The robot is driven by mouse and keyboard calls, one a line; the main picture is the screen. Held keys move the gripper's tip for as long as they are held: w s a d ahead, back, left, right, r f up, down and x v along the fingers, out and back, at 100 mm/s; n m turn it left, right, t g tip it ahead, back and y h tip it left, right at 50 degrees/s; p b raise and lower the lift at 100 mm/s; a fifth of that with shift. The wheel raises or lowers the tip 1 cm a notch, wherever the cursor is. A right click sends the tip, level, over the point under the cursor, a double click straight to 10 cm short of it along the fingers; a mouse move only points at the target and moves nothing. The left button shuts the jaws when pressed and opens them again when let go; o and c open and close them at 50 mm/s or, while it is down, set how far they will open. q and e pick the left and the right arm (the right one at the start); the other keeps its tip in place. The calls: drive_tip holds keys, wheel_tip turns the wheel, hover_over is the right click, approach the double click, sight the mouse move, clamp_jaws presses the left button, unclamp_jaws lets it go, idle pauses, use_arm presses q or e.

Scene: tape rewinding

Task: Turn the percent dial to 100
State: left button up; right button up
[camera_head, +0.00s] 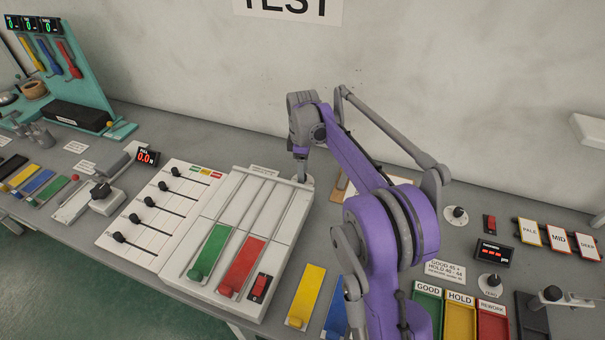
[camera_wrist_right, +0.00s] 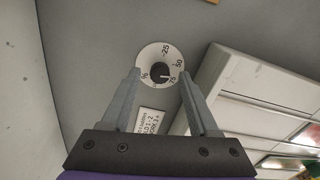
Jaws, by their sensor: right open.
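The percent dial (camera_wrist_right: 155,66) shows in the right wrist view as a round white plate marked 25, 50, 75 and %, with a black knob (camera_wrist_right: 160,72) at its centre. A small light mark on the knob seems to lie toward 75; it is too small to be sure. My right gripper (camera_wrist_right: 160,78) is open, its fingers appearing on either side of the dial and apart from the knob. In the head view my right gripper (camera_head: 301,172) points down at the back of the bench, largely hiding the dial. My left gripper is in neither view.
A white slotted unit (camera_head: 262,205) with green and red levers stands left of my right gripper. A slider panel (camera_head: 160,215) is farther left. A small printed card (camera_wrist_right: 151,122) lies beside the dial. Sorting trays (camera_head: 460,318) and another small dial (camera_head: 455,214) are at right.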

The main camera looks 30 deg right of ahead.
drive_tip(key=shift+f, duration=0.7)
clamp_jaws()
